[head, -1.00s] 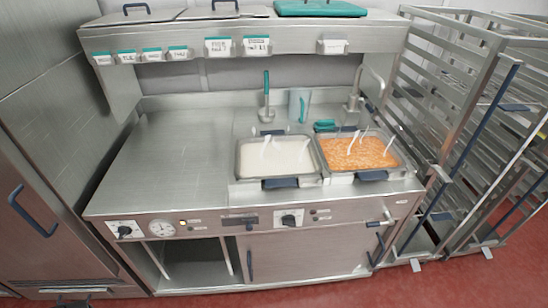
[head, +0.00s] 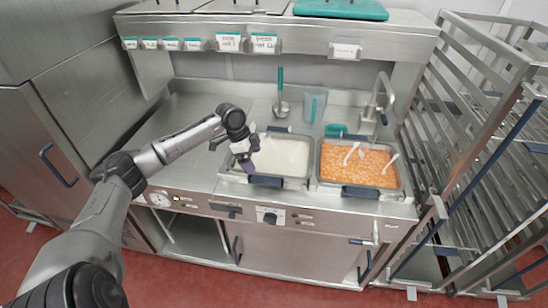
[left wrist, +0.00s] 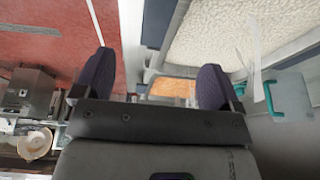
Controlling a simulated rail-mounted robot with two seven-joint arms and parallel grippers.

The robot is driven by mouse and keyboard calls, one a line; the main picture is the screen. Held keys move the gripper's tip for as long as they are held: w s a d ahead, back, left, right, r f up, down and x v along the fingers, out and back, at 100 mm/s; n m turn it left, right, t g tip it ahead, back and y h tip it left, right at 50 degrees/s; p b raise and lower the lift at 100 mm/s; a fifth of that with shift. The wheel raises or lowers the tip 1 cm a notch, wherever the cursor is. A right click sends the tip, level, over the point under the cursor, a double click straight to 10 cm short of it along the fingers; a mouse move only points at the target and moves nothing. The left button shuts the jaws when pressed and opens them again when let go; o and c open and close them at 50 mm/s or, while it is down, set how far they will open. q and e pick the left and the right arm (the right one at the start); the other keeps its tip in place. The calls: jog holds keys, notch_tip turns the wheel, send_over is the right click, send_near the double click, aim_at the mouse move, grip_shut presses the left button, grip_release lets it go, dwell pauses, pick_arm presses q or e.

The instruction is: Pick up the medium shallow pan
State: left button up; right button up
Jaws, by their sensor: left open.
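Two rectangular metal pans sit side by side in the counter. The left pan (head: 306,183) holds a white, rice-like food, and the right pan (head: 397,188) holds an orange food. I cannot tell which, if either, is the medium shallow pan. My left gripper (head: 247,164) is open and empty, above the left end of the white-filled pan, and hides part of it. In the left wrist view its fingers (left wrist: 155,80) are spread apart, with the white food (left wrist: 225,30) at upper right and the orange food (left wrist: 172,88) beyond, between the fingers. My right gripper is not in view.
A shelf (head: 300,34) with labels overhangs the counter. A metal rack (head: 485,130) stands at right. The counter left of the pans is largely clear.

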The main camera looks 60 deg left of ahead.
aim_at(268, 179)
pick_arm(q)
jog(key=shift+h, duration=0.4)
jog(key=x, duration=0.4)
jog(key=w+b+x, duration=0.1)
jog(key=x, duration=0.2)
jog(key=shift+a, duration=0.25)
jog(key=shift+d+b+x, duration=0.2)
jog(key=shift+b+x, duration=0.3)
jog(key=shift+x, duration=2.05)
jog(key=shift+w+r, duration=0.1)
jog(key=shift+c, duration=0.4)
grip_shut()
jog(key=shift+r, duration=0.15)
